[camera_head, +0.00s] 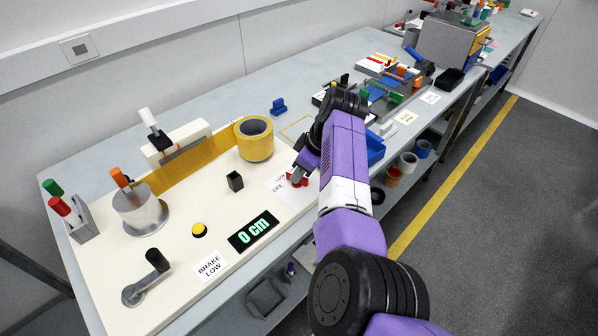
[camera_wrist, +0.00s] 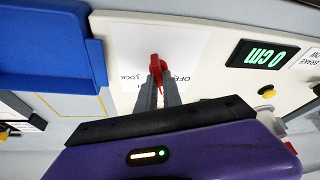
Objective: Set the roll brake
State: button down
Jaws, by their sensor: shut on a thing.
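The brake control is a small red knob (camera_head: 297,180) on a white label at the right end of the cream panel (camera_head: 285,217). The label reads "OFF", "LOW" and a word that looks like "LOCK". In the wrist view the red knob (camera_wrist: 157,66) sits between my fingertips, its pointed end toward the top. My gripper (camera_wrist: 157,88) is shut on the knob, and it also shows in the head view (camera_head: 299,172). A sign (camera_head: 210,266) at the panel's front reads "BRAKE LOW". The yellow tape roll (camera_head: 255,139) stands on the panel, its strip running left to a metal drum (camera_head: 140,209).
A display (camera_head: 253,232) reads "0 cm". A yellow button (camera_head: 199,230), a black crank (camera_head: 147,279) and a small black holder (camera_head: 235,181) are on the panel. A blue bin (camera_wrist: 50,45) lies close to my gripper. Coloured parts crowd the bench beyond.

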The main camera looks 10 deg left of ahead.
jog(key=shift+r, duration=0.1)
jog(key=m+t+h+p, duration=0.1)
jog(key=m+p, duration=0.2)
jog(key=m, duration=0.1)
jog(key=shift+s, duration=0.15)
jog(key=m+p, duration=0.1)
jog(key=m, duration=0.1)
jog(key=m+t+h, duration=0.1)
jog(key=m, duration=0.2)
jog(key=shift+s+a+t+h+p, duration=0.1)
jog(key=shift+a+t+h+p, duration=0.05)
jog(key=shift+t+h+p, duration=0.2)
jog(key=m, duration=0.1)
jog(key=m+h, duration=0.1)
jog(key=m, duration=0.1)
jog(key=shift+a+f, duration=0.1)
jog(key=shift+f, duration=0.1)
jog(key=shift+m+h+b, duration=0.65)
jog(key=shift+m+b, duration=0.35)
jog(key=shift+m, duration=0.8)
jog(key=shift+r, duration=0.1)
jog(key=c, duration=1.5)
grip_release()
